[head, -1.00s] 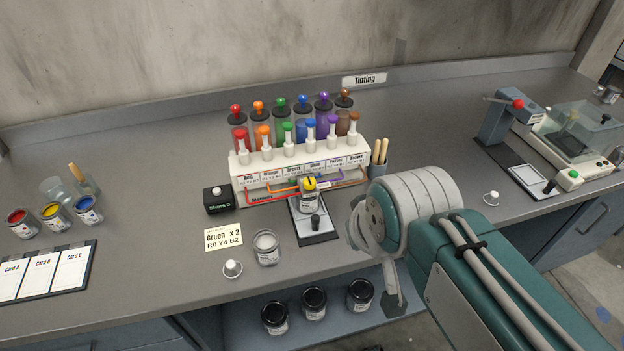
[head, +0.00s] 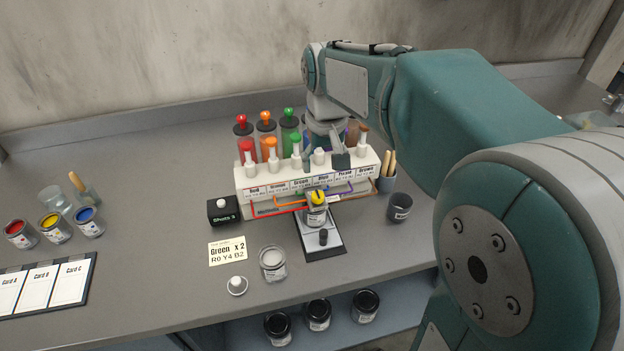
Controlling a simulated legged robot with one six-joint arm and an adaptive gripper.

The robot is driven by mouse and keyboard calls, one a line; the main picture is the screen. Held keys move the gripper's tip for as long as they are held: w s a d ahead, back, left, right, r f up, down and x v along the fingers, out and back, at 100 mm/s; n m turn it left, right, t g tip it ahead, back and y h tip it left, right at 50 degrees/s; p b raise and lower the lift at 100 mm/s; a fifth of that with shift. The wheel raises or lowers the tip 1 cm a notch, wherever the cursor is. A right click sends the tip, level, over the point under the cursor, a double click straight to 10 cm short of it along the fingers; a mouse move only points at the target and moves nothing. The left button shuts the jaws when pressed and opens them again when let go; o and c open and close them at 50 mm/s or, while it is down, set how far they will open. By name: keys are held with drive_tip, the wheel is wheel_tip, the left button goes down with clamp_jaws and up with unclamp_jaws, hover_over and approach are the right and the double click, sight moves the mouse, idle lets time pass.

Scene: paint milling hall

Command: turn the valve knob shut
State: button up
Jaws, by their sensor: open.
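The red (head: 247,156), orange (head: 271,154), green (head: 296,150) and brown (head: 362,142) knobs show. My gripper (head: 323,158) is open, pointing down at the row from above. Its fingers appear on either side of the white knob (head: 319,156) above the Blue label; that knob's top is hidden, and contact cannot be told. The purple knob is hidden behind a finger. A can with a yellow top (head: 317,213) stands below the dispenser on a small scale (head: 324,242).
Beside the dispenser are a black Shots 3 box (head: 222,212), a brush holder (head: 387,178) and a dark cup (head: 400,207). A glass jar (head: 272,263) and a white knob-like piece (head: 237,286) stand in front. Open paint cans (head: 55,228) stand left.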

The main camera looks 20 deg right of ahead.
sight(318, 194)
drive_tip(key=shift+g, duration=0.4)
drive_tip(key=w+f, duration=0.1)
drive_tip(key=f, duration=0.3)
drive_tip(key=w+f, duration=0.1)
drive_tip(key=f, duration=0.3)
drive_tip(key=w+f, duration=0.1)
drive_tip(key=f, duration=0.3)
drive_tip(key=shift+w+f, duration=0.3)
drive_tip(key=shift+w, duration=0.05)
drive_tip(key=shift+c, duration=0.3)
clamp_jaws()
